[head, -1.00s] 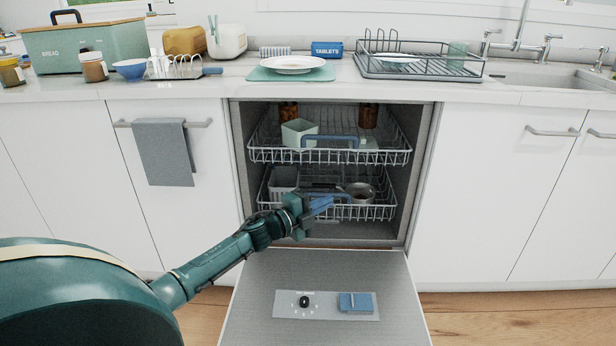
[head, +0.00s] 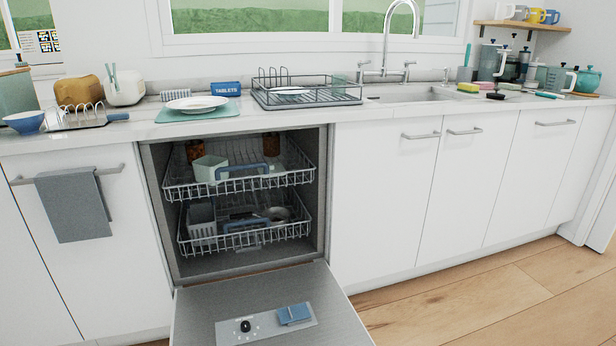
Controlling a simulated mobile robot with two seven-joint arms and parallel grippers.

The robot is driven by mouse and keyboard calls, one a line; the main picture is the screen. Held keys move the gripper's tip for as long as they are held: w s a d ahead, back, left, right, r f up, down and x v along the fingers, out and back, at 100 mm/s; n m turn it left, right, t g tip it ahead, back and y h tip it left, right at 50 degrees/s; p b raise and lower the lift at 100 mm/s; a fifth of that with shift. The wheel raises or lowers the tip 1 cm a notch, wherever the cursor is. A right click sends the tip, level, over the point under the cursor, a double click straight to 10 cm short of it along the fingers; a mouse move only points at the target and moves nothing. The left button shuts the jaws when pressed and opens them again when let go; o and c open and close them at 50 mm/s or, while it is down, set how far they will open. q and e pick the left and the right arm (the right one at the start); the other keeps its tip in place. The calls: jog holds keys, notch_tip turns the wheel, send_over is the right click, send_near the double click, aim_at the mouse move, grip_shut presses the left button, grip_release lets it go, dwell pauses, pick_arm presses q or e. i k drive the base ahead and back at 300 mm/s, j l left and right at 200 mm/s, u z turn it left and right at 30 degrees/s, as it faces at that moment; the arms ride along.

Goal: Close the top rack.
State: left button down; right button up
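The dishwasher stands open, its door (head: 215,300) folded down toward the floor. The top rack (head: 240,189) sits in the upper part of the cavity and seems to stand slightly forward. Neither of my grippers shows in the head view.
A grey towel (head: 73,205) hangs on a cabinet handle left of the dishwasher. The counter above holds a white plate (head: 197,104), a dish rack (head: 305,95) and a sink (head: 415,93). The wooden floor (head: 480,300) at the right is clear.

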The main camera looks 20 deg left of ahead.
aim_at(236, 168)
jog(key=i+l+z, duration=0.2)
jog(key=z, duration=0.2)
jog(key=i+l+z, duration=0.1)
jog(key=i+z, duration=0.5)
jog(key=z, duration=0.15)
jog(key=i+l+u, duration=0.1)
jog(key=i, duration=0.3)
jog(key=i+l+u, duration=0.1)
jog(key=i+l, duration=0.15)
jog(key=i, duration=0.15)
jog(key=i+l, duration=0.2)
jog(key=i, duration=0.2)
jog(key=i+j+u, duration=0.1)
jog(key=u, duration=0.35)
jog(key=i+u, duration=0.2)
jog(key=u, duration=0.2)
jog(key=i+u, duration=0.15)
jog(key=u, duration=0.3)
jog(key=i+u, duration=0.15)
jog(key=u, duration=0.3)
jog(key=i+u, duration=0.55)
jog(key=k, duration=0.1)
